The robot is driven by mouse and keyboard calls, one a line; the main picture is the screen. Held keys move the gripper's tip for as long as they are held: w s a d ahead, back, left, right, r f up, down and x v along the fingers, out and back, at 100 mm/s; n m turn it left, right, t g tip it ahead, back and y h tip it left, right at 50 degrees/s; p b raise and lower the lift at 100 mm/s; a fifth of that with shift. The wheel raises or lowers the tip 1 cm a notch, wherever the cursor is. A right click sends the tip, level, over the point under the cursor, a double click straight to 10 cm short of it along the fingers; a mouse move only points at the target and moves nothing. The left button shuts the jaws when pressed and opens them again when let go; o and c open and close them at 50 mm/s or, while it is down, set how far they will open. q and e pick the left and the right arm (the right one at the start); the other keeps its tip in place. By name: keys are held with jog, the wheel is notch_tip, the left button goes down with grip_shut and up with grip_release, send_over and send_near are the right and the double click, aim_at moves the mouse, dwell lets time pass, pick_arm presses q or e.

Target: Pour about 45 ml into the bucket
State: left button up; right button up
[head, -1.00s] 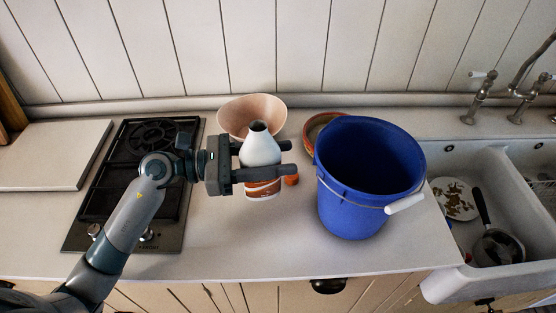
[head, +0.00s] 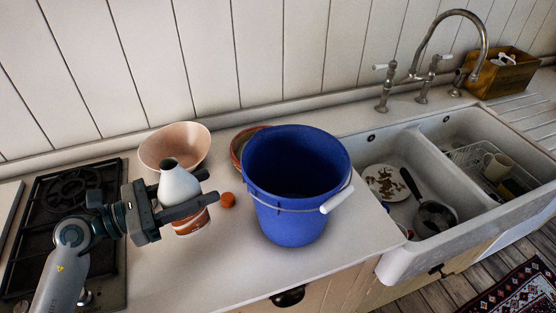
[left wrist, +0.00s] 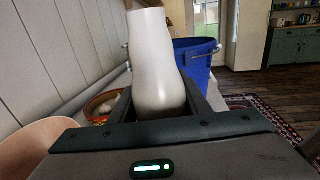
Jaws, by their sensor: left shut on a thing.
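A blue bucket (head: 292,205) with a wire handle and white grip stands upright on the counter. It also shows in the left wrist view (left wrist: 194,66), behind the held vessel. My left gripper (head: 186,203) is shut on a white bottle-like vessel (head: 178,184) with a narrow dark mouth. The vessel is nearly upright and left of the bucket, apart from it. In the left wrist view the white vessel (left wrist: 157,65) stands between the fingers. Its contents cannot be seen. The inside bottom of the bucket is hidden. My right gripper is not in view.
A pink bowl (head: 174,143) and a terracotta dish (head: 238,146) stand behind. An orange-brown patterned pot (head: 192,223) is below the gripper, near a small orange ball-like thing (head: 227,200). A stove (head: 62,188) lies left; a sink (head: 400,250) with dishes lies right. The front counter is clear.

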pick_arm(q)
jog(key=s+a+f+n+t+y+b, duration=0.1)
jog(key=a+f+n+t+b, duration=0.1)
jog(key=a+f, duration=0.4)
jog(key=shift+a+t+y, duration=0.4)
jog(key=shift+a+t, duration=0.2)
jog(key=shift+a, duration=0.05)
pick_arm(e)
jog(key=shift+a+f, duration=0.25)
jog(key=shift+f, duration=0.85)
pick_arm(q)
jog(key=shift+f, duration=0.1)
